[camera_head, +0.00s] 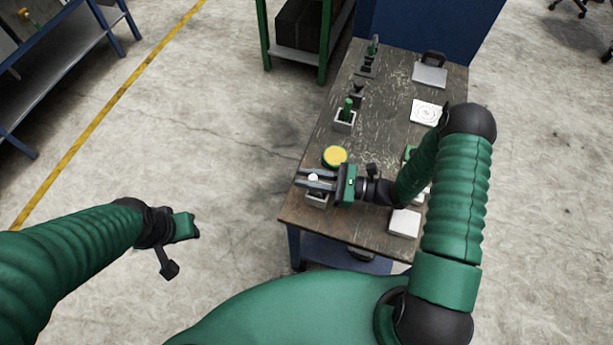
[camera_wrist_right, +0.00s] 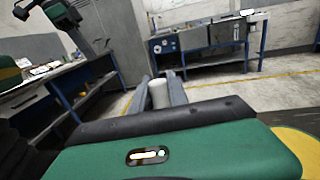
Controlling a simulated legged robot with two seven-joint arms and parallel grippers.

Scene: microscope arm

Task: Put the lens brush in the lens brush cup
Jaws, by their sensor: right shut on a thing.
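My right gripper (camera_head: 304,179) reaches left over the near left corner of the table and is shut on a pale, upright piece, which I take to be the lens brush (camera_head: 313,177). In the right wrist view a pale cylinder (camera_wrist_right: 159,94) stands between the two grey fingers. A light square cup (camera_head: 317,201) shows directly below the fingers; whether the brush's lower end is inside it is hidden. I cannot tell for sure that this is the lens brush cup. My left gripper (camera_head: 186,227) hangs over the floor, away from the table; its fingers do not show clearly.
A yellow-topped round jar (camera_head: 335,156) stands just behind the right gripper. Farther back are a light holder (camera_head: 345,122) with a green item and a dark microscope-like stand (camera_head: 368,62). A white block (camera_head: 405,223) lies at the front right. The table's (camera_head: 350,233) left edge is close.

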